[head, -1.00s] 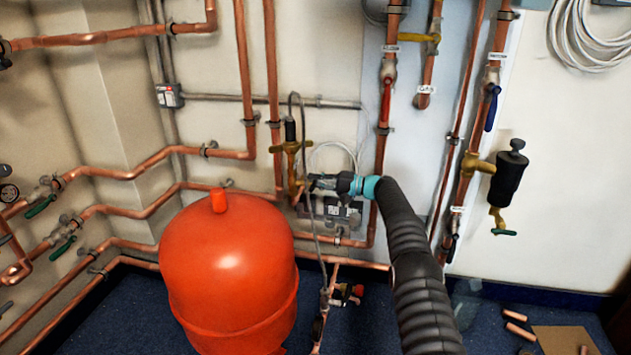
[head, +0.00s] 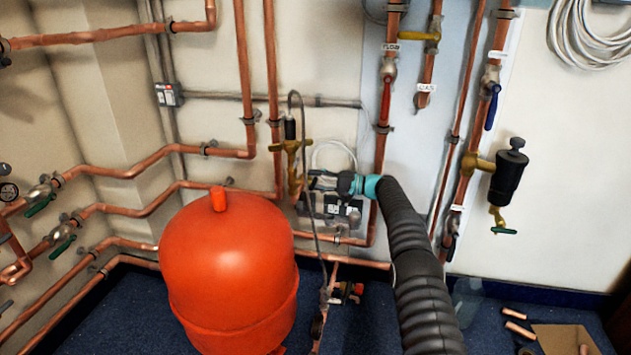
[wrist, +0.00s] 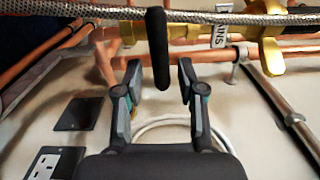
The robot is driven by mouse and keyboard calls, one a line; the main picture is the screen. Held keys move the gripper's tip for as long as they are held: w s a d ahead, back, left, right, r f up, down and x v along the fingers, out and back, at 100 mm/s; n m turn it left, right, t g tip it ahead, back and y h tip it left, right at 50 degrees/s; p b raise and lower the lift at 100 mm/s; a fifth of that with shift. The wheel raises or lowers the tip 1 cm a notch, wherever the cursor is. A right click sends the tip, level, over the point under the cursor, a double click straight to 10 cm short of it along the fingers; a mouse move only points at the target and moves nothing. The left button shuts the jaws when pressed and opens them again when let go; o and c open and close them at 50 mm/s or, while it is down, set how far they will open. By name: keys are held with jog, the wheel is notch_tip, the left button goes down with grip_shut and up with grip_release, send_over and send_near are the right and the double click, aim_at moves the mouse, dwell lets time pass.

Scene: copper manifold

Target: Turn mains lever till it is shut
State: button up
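The mains lever (wrist: 157,48) is a black handle at a brass valve (wrist: 185,30). In the wrist view it points down the picture from the valve, its free end between my fingers. A partly covered label ending in "NS" sits beside the valve. My gripper (wrist: 160,82) is open, with one finger on each side of the lever and a visible gap to both. In the head view my gripper (head: 312,180) is just right of the brass valve (head: 291,150). The lever itself is hard to make out there.
A braided hose (wrist: 110,13) crosses in front of the valve. Wall sockets (wrist: 48,165) and a white cable loop (wrist: 165,122) are close to my gripper. A large red tank (head: 228,275) stands below left. Copper pipes (head: 380,150) with a red lever run to the right.

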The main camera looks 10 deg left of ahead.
jog(key=d, duration=1.1)
jog(key=shift+s+d, duration=0.35)
jog(key=s+d+r+t+h+p, duration=0.1)
jog(key=s+d+r+h, duration=0.3)
jog(key=s+r, duration=0.65)
jog(key=s+d+r+h+p, duration=0.15)
jog(key=s+r+h, duration=0.35)
jog(key=s+r, duration=0.55)
jog(key=s+d+f+t+h, duration=0.1)
jog(key=s+d+f+h, duration=0.1)
jog(key=s, duration=0.9)
jog(key=s+d+f+t+h, duration=0.1)
jog(key=s+d+f+h, duration=0.2)
jog(key=s+d, duration=0.4)
jog(key=s+d+f+n+t+h, duration=0.1)
jog(key=s+d+h, duration=0.3)
jog(key=s, duration=1.3)
jog(key=shift+s+d+f+t+p, duration=0.25)
jog(key=shift+d+f+t+p, duration=0.1)
jog(key=shift+d+f, duration=0.4)
